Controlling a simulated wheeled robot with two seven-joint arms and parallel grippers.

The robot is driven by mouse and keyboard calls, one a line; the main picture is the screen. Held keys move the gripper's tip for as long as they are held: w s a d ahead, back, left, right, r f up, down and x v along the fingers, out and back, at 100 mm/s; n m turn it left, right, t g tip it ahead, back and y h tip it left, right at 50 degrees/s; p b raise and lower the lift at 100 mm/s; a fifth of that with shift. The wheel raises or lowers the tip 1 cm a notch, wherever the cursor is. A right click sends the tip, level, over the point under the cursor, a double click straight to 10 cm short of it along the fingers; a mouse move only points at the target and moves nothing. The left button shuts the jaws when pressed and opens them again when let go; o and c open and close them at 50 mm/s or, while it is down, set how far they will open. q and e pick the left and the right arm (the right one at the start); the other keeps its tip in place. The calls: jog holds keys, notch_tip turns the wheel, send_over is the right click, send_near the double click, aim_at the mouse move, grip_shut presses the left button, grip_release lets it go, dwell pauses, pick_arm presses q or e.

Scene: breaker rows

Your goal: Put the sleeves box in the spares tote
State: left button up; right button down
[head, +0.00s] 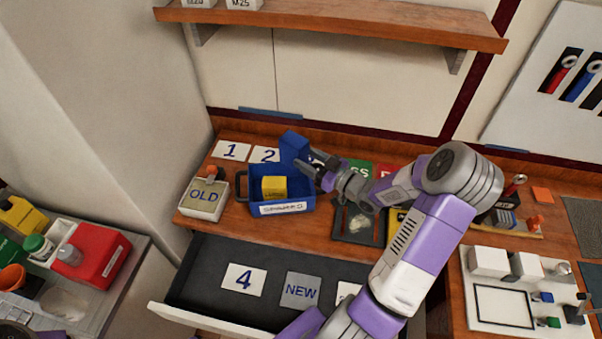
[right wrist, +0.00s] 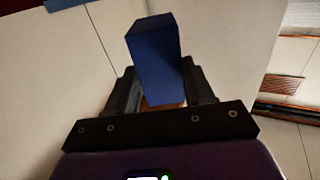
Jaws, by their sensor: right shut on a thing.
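The spares tote (head: 308,203) is a blue open bin with a dark handle and a white label, standing on the wooden bench. A yellow box (head: 274,188) is in it. My right gripper (head: 312,165) is shut on a blue box (head: 293,146), which also shows upright between the fingers in the right wrist view (right wrist: 155,65). I can read no lettering on the blue box, so I cannot confirm it is the sleeves box. In the head view it is at the tote's back right, seemingly above the rim. My left gripper is not in view.
An open drawer (head: 205,290) with marked cards is below the tote. A box marked OLD (head: 203,199) stands left of the tote, and cards 1 (head: 231,150) and 2 lie behind it. A shelf (head: 340,24) overhangs the back wall. A dark tray (head: 350,235) is to the right.

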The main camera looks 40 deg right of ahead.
notch_tip(320, 180, down, 5)
jog(key=shift+w+r+b, duration=0.1)
jog(key=shift+w+b, duration=0.05)
jog(key=shift+b, duration=0.2)
jog(key=shift+f+b, duration=0.45)
jog(key=shift+f, duration=0.15)
jog(key=shift+c, duration=2.1)
grip_release()
